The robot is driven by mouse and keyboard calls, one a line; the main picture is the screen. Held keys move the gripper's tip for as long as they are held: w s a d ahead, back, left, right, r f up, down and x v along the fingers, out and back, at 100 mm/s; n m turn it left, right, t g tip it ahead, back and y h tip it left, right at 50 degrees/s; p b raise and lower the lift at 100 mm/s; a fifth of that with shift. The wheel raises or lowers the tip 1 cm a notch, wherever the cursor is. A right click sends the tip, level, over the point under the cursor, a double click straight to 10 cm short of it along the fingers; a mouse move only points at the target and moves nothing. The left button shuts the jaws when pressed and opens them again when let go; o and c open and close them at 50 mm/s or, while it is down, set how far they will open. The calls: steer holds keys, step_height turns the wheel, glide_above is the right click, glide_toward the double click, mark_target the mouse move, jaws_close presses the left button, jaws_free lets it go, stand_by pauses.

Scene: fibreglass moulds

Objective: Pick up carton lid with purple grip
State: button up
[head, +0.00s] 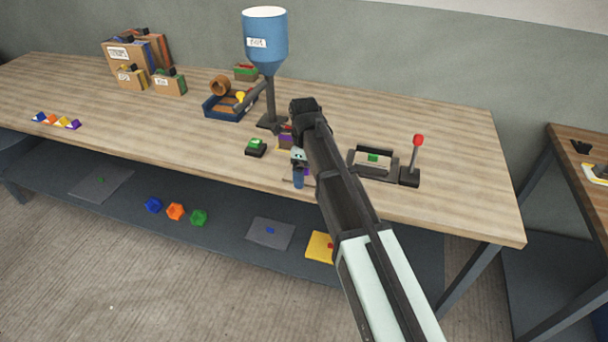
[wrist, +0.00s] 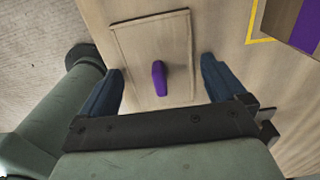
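The carton lid (wrist: 140,50) is a flat, light-brown rectangular panel lying on the wooden table, in the middle of the wrist view. Its purple grip (wrist: 159,78) stands up from its centre. My gripper (wrist: 161,75) is over the lid with its two blue fingers apart, one on each side of the purple grip, with gaps showing on both sides. The gripper also shows in the head view (head: 299,180), near the table's front edge, where my arm and fingers hide most of the lid.
A carton with a purple stripe (wrist: 305,28) stands close by at upper right of the wrist view, beside yellow tape (wrist: 252,22). In the head view, a blue hopper (head: 266,40) rises behind my gripper. A red-knobbed lever device (head: 410,175) stands right; a small green-topped box (head: 256,148) stands left.

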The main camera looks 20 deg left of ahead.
mark_target(305, 168)
steer(key=c, duration=0.9)
steer(key=shift+o, duration=0.2)
steer(key=shift+r, duration=0.1)
step_height(305, 168, up, 9)
steer(key=shift+f, duration=0.15)
steer(key=shift+w+r, duration=0.1)
steer(key=shift+r, duration=0.2)
steer(key=w+a+r, duration=0.1)
steer(key=w+a, duration=0.3)
steer(key=w, duration=0.3)
steer(key=w+a+r, duration=0.2)
steer(key=w+a, duration=0.1)
steer(key=w, duration=0.4)
steer(key=shift+s+a+f, duration=0.1)
steer(key=shift+f, duration=1.35)
steer(key=shift+s+a+f, duration=0.1)
steer(key=shift+f, duration=1.35)
